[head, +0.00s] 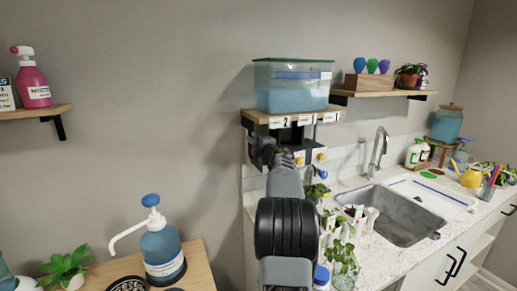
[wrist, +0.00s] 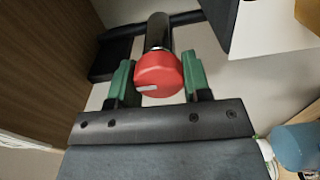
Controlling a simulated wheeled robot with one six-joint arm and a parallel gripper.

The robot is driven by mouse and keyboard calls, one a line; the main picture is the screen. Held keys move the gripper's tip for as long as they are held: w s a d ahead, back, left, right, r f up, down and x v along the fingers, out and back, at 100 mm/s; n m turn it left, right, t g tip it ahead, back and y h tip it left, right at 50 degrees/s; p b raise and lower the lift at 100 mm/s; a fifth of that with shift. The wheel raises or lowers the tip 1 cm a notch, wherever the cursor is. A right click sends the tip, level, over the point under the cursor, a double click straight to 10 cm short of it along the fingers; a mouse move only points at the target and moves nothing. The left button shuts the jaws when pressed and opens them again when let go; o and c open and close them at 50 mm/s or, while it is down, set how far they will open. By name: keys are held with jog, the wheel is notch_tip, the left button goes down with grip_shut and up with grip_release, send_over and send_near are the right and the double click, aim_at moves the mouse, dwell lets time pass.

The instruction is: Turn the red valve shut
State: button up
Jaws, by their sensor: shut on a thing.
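The red valve (wrist: 158,70) is a round red knob with a short white mark on its face, at the end of a dark pipe (wrist: 157,30) in the wrist view. My gripper (wrist: 157,84) has its two green fingers on either side of the knob, closed on it. In the head view my gripper (head: 264,149) is up against the wall under the left end of the tank shelf. My own arm hides the red valve there.
A clear tank of blue water (head: 291,98) stands on a wooden shelf (head: 262,116) with number labels. Yellow knobs (head: 321,157) and a blue knob (head: 323,174) are just right of my gripper. Plants and a sink (head: 408,215) are on the counter below. A blue pump bottle (head: 161,246) stands lower left.

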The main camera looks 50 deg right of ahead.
jog(key=shift+n, duration=0.4)
jog(key=o, duration=0.9)
jog(key=shift+s, duration=0.1)
jog(key=b+v, duration=0.3)
jog(key=v, duration=1)
jog(key=shift+s+a, duration=0.15)
jog(key=shift+s, duration=0.15)
jog(key=shift+f, duration=0.1)
